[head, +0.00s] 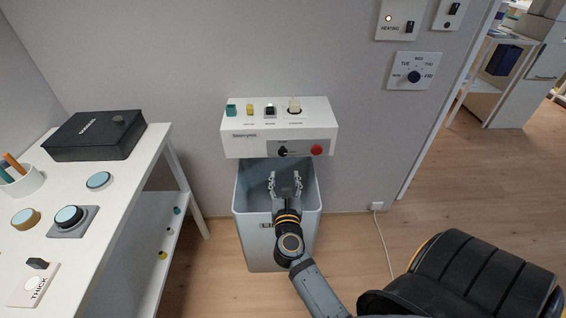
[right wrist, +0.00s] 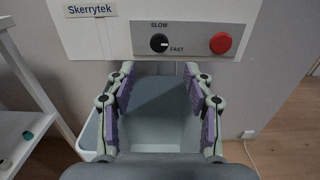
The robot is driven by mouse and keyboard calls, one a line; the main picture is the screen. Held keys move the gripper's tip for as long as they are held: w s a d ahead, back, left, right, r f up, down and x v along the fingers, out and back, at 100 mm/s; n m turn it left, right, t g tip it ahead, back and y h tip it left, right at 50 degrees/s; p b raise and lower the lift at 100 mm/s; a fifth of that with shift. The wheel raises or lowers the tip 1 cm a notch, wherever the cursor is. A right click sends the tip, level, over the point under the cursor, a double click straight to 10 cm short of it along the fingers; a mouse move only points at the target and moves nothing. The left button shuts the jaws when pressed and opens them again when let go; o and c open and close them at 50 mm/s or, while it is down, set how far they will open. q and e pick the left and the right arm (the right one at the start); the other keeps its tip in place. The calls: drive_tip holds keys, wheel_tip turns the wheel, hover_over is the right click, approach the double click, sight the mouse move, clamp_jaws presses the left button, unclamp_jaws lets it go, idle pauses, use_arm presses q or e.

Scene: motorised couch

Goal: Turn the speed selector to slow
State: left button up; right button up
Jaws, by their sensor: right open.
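The speed selector (right wrist: 159,43) is a round black knob on the grey front strip of the white Skerrytek machine. SLOW is printed above it and FAST to its right; its pale mark points right, towards FAST. It also shows small in the head view (head: 283,151). My right gripper (head: 285,178) is open and empty, just below the knob and apart from it. In the right wrist view its two fingers (right wrist: 159,72) stand either side below the knob. My left gripper is not in view.
A red button (right wrist: 221,43) sits right of the selector. A grey bin (head: 250,240) stands open under the machine, below my gripper. A white table (head: 115,205) with buttons and a black box (head: 95,135) is at left. A black padded seat (head: 480,275) is at lower right.

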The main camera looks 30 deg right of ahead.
sight(283, 153)
drive_tip(key=x, duration=1)
drive_tip(key=shift+w+p, duration=0.25)
drive_tip(key=shift+p, duration=0.15)
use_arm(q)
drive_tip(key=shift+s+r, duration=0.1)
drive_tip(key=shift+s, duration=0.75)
use_arm(e)
clamp_jaws()
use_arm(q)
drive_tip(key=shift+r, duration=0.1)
